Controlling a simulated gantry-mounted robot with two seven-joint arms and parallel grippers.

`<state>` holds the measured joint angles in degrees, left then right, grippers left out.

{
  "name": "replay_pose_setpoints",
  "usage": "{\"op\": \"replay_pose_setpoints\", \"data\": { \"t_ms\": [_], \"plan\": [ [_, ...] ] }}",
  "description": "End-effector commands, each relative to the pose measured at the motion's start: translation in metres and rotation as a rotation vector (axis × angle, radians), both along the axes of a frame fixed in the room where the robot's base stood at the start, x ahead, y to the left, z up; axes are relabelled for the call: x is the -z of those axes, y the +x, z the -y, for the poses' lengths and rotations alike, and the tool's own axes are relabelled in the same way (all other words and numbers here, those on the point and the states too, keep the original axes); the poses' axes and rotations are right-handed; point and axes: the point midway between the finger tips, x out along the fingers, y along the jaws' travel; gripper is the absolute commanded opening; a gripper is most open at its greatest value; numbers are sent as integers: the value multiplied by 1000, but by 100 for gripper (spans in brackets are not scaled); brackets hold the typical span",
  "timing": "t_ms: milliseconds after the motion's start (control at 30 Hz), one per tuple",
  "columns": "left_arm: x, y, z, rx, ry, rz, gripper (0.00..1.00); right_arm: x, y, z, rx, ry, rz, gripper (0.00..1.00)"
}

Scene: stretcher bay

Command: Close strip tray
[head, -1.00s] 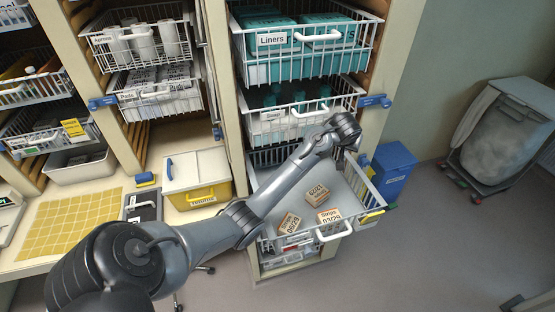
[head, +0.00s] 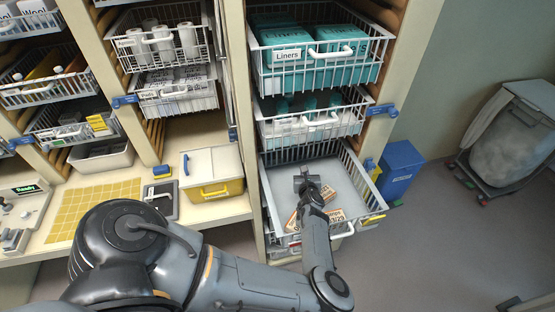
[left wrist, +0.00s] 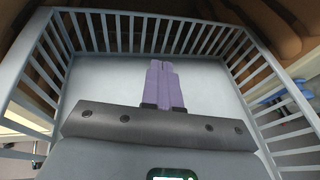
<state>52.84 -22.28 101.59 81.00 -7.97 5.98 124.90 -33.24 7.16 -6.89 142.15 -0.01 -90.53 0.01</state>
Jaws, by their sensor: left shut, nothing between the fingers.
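The strip tray (head: 265,195) is a grey-floored wire basket, pulled out low on the right-hand rack in the head view. Cardboard strip boxes (head: 334,215) lie towards its front, partly hidden by my arm. Its white front handle (head: 346,234) is partly covered too. My left gripper (head: 305,176) is over the inside of the tray, behind the boxes. In the left wrist view its purple fingers (left wrist: 163,64) are together and empty, pointing towards the tray's wire wall (left wrist: 150,30). Whether they touch it, I cannot tell. My right gripper is not in view.
The liners basket (head: 315,72) and another wire basket (head: 312,130) are above the tray. A yellow-and-white box (head: 213,172) stands on the counter to the left. A blue bin (head: 400,170) stands right of the rack.

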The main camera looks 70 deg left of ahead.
Motion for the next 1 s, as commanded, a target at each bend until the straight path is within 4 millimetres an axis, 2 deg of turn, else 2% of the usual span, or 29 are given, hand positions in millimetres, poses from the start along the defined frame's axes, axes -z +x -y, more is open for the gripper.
{"op": "replay_pose_setpoints", "data": {
  "t_ms": [100, 200, 300, 467, 700, 833, 900, 1000],
  "plan": [
    [14, -32, 7, -126, 3, -8, 0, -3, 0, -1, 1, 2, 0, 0],
    [21, -47, 10, -184, 8, -15, 0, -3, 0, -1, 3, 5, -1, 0],
    [25, -54, 10, -210, 11, -19, 0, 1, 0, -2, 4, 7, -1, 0],
    [30, -54, 4, -213, 14, -20, 0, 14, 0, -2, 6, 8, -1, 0],
    [38, -53, -12, -213, 16, -20, 0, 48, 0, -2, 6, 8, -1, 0],
    [46, -51, -38, -216, 17, -19, 0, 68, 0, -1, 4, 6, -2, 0],
    [39, -49, -52, -214, 13, -20, 0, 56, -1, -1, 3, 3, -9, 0],
    [46, -47, -70, -212, 12, -21, 0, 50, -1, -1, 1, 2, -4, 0]
  ]
}}
